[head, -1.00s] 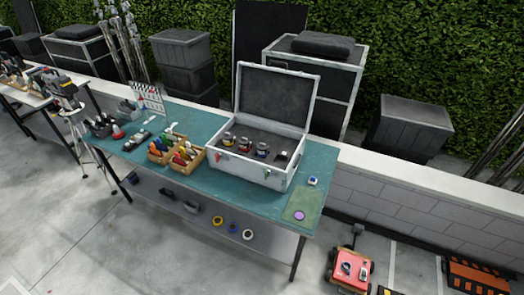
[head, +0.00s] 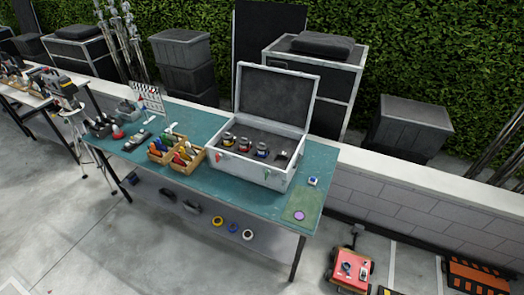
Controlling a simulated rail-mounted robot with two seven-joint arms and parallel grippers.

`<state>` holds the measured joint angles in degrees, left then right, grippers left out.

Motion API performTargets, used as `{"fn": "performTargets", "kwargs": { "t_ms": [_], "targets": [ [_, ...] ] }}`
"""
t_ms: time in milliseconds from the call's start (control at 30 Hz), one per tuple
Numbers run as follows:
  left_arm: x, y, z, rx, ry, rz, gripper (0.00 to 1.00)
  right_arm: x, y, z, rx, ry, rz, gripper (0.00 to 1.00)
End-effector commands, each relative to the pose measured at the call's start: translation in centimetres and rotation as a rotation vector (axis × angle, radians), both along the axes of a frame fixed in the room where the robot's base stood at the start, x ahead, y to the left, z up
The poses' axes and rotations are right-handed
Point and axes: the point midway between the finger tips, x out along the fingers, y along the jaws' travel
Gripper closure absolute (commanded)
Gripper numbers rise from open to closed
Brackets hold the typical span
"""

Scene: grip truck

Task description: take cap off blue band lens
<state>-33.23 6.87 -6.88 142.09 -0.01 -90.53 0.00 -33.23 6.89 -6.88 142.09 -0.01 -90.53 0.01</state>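An open silver hard case (head: 247,174) stands on the teal work table (head: 225,188), its lid up at the back. Several short lenses stand upright in a row in its dark foam. One appears to have a blue band (head: 262,150); it is third from the left. A lens with a yellowish band (head: 228,140) is at the left end. The lenses are too small to tell whether each wears a cap. Neither of my grippers is in view.
Wooden bins of coloured-handled tools (head: 185,160) stand left of the case. A green mat (head: 302,205) with a purple disc (head: 299,215) and a small white-and-blue item (head: 312,181) lie to its right. A red cart (head: 350,268) stands on the floor at right.

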Motion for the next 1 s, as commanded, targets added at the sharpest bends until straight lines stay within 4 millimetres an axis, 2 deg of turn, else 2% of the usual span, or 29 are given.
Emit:
{"fn": "performTargets", "kwargs": {
  "t_ms": [67, 533, 1000],
  "targets": [
    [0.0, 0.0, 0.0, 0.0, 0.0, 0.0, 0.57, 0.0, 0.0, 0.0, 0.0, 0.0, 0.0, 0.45],
    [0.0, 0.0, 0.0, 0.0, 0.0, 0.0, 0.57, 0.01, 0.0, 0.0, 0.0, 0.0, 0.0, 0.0],
    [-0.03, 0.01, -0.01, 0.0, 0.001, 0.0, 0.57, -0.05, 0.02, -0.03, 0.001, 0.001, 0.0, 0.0]
  ]
}}
